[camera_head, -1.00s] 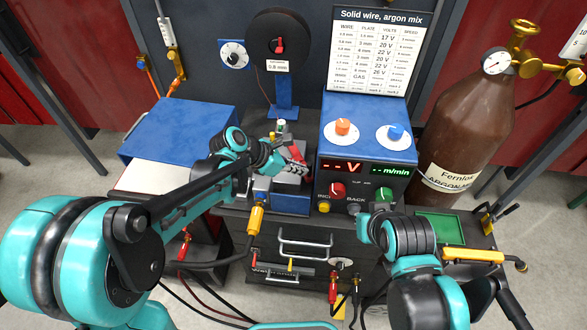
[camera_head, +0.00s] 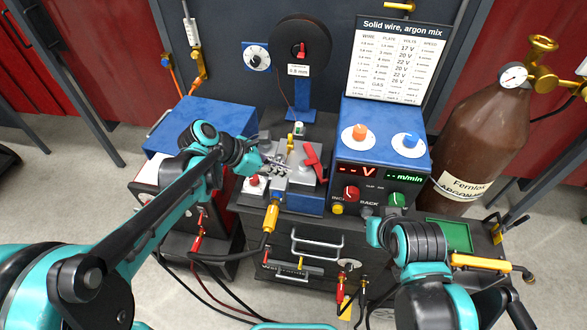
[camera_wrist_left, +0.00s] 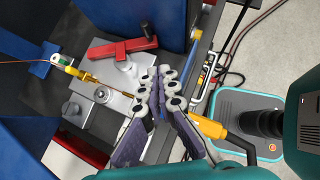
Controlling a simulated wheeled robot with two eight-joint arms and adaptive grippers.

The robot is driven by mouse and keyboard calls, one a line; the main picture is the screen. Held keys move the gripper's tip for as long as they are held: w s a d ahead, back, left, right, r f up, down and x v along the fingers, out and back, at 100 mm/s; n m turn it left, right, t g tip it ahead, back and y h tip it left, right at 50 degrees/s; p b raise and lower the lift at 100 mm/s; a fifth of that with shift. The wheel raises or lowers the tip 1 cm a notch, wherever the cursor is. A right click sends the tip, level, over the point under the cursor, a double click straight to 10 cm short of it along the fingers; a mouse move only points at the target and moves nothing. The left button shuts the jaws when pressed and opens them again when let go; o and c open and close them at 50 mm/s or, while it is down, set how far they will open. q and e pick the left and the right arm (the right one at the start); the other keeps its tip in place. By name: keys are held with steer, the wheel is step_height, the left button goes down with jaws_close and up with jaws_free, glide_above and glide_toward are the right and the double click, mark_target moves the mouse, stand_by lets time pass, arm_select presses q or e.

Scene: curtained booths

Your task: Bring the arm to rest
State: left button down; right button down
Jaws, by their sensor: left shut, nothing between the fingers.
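My left arm reaches in from the left in the head view, and its gripper (camera_head: 278,163) is over the wire-feed unit (camera_head: 310,203). In the left wrist view the fingers (camera_wrist_left: 166,85) are together with nothing between them. A red lever (camera_head: 314,162) on the unit is just right of the fingertips; in the wrist view the lever (camera_wrist_left: 118,47) lies apart from them. My right arm shows at the lower right of the head view; its fingers cannot be made out.
The welder's control box (camera_head: 382,150) with its knobs and displays stands right of the feed unit. A brown argon cylinder (camera_head: 480,140) is farther right. A wire spool (camera_head: 301,48) is behind. A yellow-handled cable connector (camera_head: 271,217) sticks out at the front.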

arm_select(q)
steer(key=shift+s+a+r, duration=0.15)
steer(key=shift+a+r, duration=0.05)
steer(key=shift+r, duration=0.05)
steer(key=shift+f, duration=0.1)
steer(key=s+a+f+m+t+y+b, duration=0.2)
steer(key=s+a+m, duration=0.4)
steer(key=m, duration=0.5)
steer(key=s+a+f+m+t+y+b, duration=0.1)
steer(key=s+a+f+m+y+b, duration=0.2)
steer(key=s+a+m+y, duration=0.3)
steer(key=s+a+f+m, duration=0.1)
steer(key=s+m, duration=0.1)
steer(key=m, duration=0.3)
steer(key=shift+s+a+f+t+b, duration=0.25)
steer(key=shift+a+f+t+b, duration=0.05)
steer(key=shift+f+t+b, duration=0.1)
